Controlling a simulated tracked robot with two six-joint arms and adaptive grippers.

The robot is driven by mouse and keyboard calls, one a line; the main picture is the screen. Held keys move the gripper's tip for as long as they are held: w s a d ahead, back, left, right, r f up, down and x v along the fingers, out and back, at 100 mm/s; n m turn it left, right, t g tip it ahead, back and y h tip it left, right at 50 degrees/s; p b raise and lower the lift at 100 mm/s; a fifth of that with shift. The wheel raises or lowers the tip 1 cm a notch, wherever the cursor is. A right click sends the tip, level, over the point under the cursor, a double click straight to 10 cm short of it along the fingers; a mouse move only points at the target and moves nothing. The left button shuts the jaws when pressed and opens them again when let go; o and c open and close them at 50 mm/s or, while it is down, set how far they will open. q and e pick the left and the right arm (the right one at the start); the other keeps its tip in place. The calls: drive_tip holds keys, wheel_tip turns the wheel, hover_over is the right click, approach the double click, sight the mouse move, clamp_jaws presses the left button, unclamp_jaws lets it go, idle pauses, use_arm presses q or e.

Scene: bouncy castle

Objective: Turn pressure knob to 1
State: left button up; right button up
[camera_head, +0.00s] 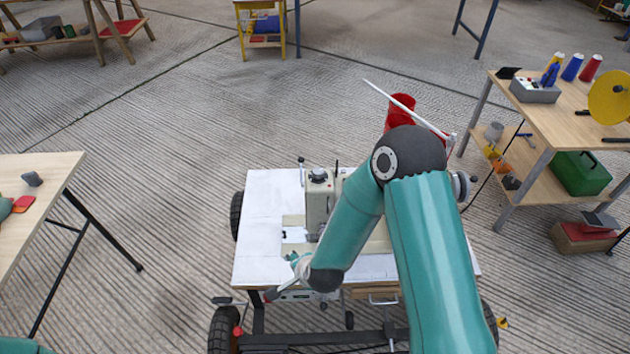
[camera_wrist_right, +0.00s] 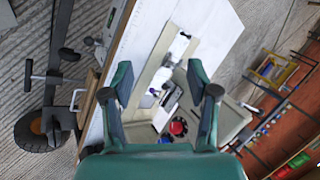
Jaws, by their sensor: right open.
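A beige sewing machine (camera_head: 319,204) stands on a white-topped cart (camera_head: 262,215). A dark-topped round knob (camera_head: 318,175) sits on its upper end. In the right wrist view, a red-rimmed round part with a dark centre (camera_wrist_right: 178,127) shows between the finger bases; I cannot tell which part is the pressure knob. My right gripper (camera_wrist_right: 161,80) is open and empty, its fingers spread over the machine and cart top. In the head view, my right gripper (camera_head: 295,265) is near the cart's front edge, partly hidden by my arm, which covers much of the machine.
A wooden table (camera_head: 40,180) stands at the left. A workbench (camera_head: 560,115) with thread cones, a grey box and a yellow disc stands at the right. A red object (camera_head: 402,105) and a thin white rod (camera_head: 400,104) show behind the cart. The ribbed floor between is clear.

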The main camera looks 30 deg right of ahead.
drive_tip(key=w+d+r+m+t+h+b, duration=0.3)
drive_tip(key=w+r+m, duration=0.1)
drive_tip(key=w+m, duration=0.4)
drive_tip(key=m+h+b, duration=0.5)
drive_tip(key=m+h, duration=0.1)
drive_tip(key=m, duration=1.4)
approach(317, 173)
drive_tip(key=shift+t, duration=0.3)
drive_tip(key=p+x, duration=0.1)
drive_tip(key=x, duration=1)
drive_tip(key=shift+s+f+p, duration=0.1)
drive_tip(key=shift+f+p, duration=0.15)
drive_tip(key=shift+p, duration=0.15)
use_arm(q)
wheel_tip(317, 173, down, 8)
drive_tip(key=shift+r, duration=0.2)
